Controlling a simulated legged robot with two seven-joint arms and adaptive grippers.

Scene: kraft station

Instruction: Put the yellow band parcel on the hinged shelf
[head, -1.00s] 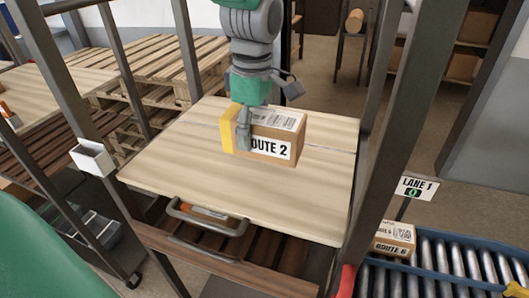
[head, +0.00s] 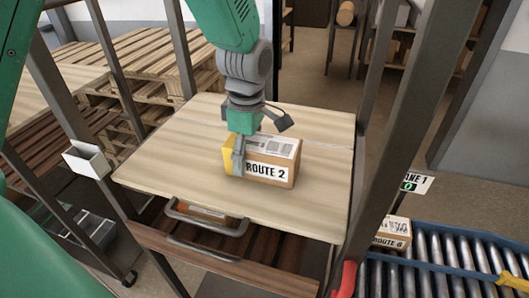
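The yellow band parcel (head: 268,170) is a brown carton marked "ROUTE 2" with a yellow band around its left end. It sits level at the middle of the pale wooden hinged shelf (head: 165,165); I cannot tell whether its underside touches the board. My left gripper (head: 240,157) reaches down over the parcel from above. One finger lies against the parcel's front face near the band. The other finger goes behind the parcel, its tip hidden. The gripper looks shut on the parcel. My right gripper is not in view.
Dark metal posts (head: 385,150) frame the shelf on both sides. A grey handle (head: 205,220) is at its front edge. A roller conveyor (head: 440,265) with a "ROUTE 6" carton (head: 391,233) stands at lower right. Pallets (head: 140,60) are behind left. The board around the parcel is clear.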

